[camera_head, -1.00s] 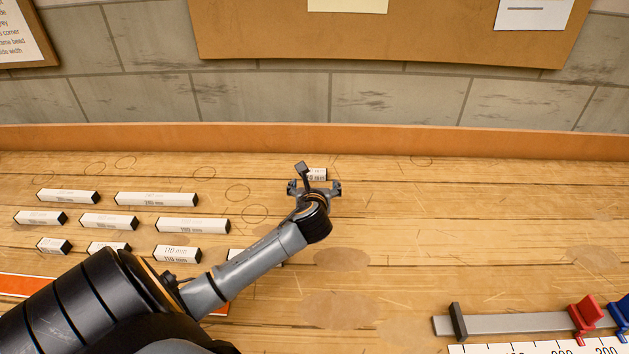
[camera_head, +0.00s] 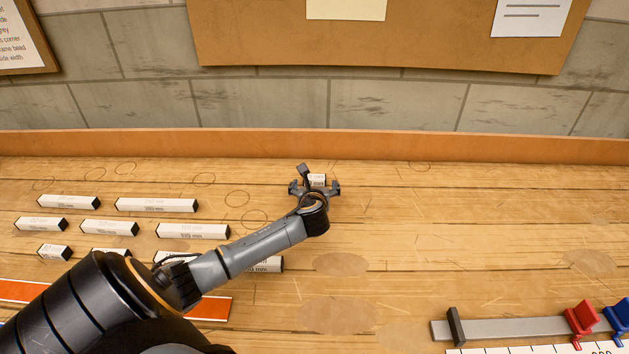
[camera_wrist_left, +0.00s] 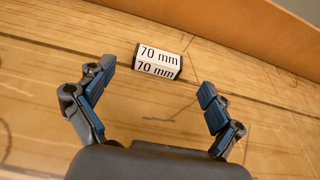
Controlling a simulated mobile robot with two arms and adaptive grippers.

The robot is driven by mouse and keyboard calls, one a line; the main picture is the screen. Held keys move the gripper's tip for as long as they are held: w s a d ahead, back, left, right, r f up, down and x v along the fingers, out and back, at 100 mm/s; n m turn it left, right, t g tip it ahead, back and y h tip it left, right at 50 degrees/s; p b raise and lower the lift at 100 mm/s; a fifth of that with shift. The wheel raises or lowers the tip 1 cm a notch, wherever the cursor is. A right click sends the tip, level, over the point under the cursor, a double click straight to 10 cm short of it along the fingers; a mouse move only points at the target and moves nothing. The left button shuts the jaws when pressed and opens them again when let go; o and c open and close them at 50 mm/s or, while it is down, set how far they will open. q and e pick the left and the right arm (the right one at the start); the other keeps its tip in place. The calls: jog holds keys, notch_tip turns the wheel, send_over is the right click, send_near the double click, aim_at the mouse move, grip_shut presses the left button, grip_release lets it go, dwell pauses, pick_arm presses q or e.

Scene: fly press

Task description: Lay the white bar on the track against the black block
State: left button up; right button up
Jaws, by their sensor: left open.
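A white bar (camera_wrist_left: 158,62) with dark ends, marked "70 mm", lies on the bench. In the head view this bar (camera_head: 317,180) is partly covered by my left gripper (camera_head: 315,188). My right gripper is not in view.
Several other white bars, such as a long one (camera_head: 156,204), lie in rows at the left. A red clip (camera_head: 581,317) and a blue clip (camera_head: 617,315) stand at the track's right. An orange-and-white strip lies front left. The middle bench is clear.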

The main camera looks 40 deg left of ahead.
aim_at(315, 180)
pick_arm(q)
jog(key=x, duration=0.5)
jog(key=shift+s+f, duration=0.1)
jog(key=c, duration=1.3)
